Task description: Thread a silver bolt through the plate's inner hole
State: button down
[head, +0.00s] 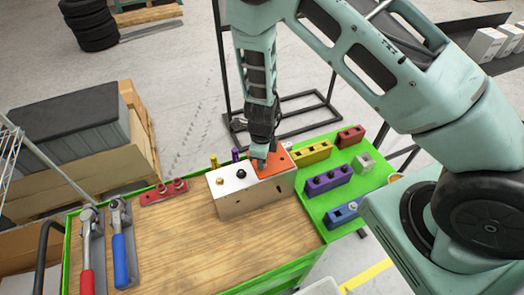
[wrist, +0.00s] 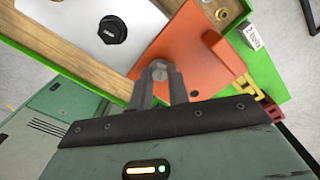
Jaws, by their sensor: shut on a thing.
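The orange plate (head: 275,161) lies on the right part of the top of a silver metal box (head: 252,198). In the wrist view the plate (wrist: 190,47) fills the middle, with a raised orange tab on its right. My gripper (head: 260,163) points down over the plate's left part. In the wrist view its fingertips (wrist: 158,76) are closed on a small grey piece, which looks like the silver bolt's head (wrist: 158,71). The bolt's shank and the plate's inner hole are hidden, so I cannot tell whether the bolt is in the hole.
A black bolt (head: 241,174) and a brass one (head: 220,181) stand on the box top left of the plate. Yellow (head: 312,152), purple (head: 328,180), blue (head: 345,213) and red (head: 350,136) blocks lie on the green surface at right. A red rack (head: 163,195) and two wrenches (head: 123,245) lie left.

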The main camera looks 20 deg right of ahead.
jog(key=shift+s+f, duration=0.25)
jog(key=c, duration=1.3)
grip_release()
jog(key=shift+o, duration=0.2)
jog(key=shift+w, duration=0.1)
jog(key=shift+r, duration=0.1)
notch_tip(320, 180, up, 3)
jog(key=shift+w+f+p, duration=0.1)
jog(key=shift+f+p, duration=0.05)
jog(key=shift+p, duration=1.05)
jog(key=shift+f, duration=0.1)
